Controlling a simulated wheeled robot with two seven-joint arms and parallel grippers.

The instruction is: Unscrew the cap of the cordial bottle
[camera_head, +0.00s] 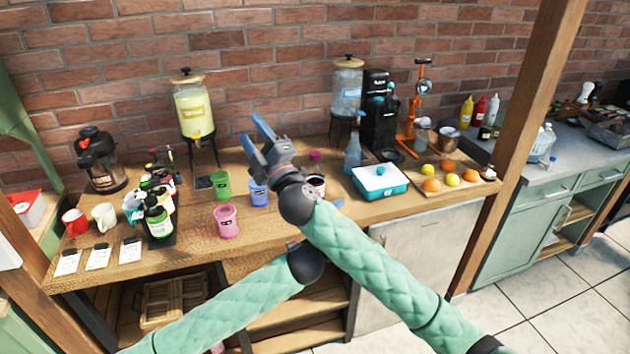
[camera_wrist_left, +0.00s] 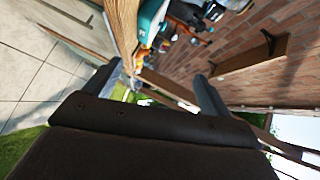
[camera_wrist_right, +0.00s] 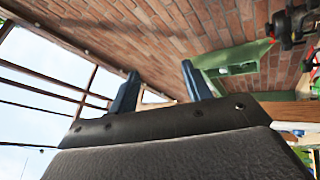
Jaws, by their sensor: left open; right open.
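A dark green bottle (camera_head: 158,218) with a pale label and a dark top stands upright towards the front left of the wooden table. It looks like the cordial bottle, but its cap is too small to make out clearly. My right gripper (camera_head: 251,127) is raised above the table, right of the bottle and apart from it. Its two blue fingers are spread and empty, also in the right wrist view (camera_wrist_right: 159,73). My left gripper (camera_wrist_left: 157,86) is open and empty in the left wrist view. In the head view it is mostly hidden behind my right arm.
Several bottles crowd behind the green bottle. Red and white mugs (camera_head: 104,217) stand to its left, a pink cup (camera_head: 227,221) to its right. Paper cards (camera_head: 98,257) lie along the front edge. A teal container (camera_head: 380,181) and a fruit board (camera_head: 484,177) are further right.

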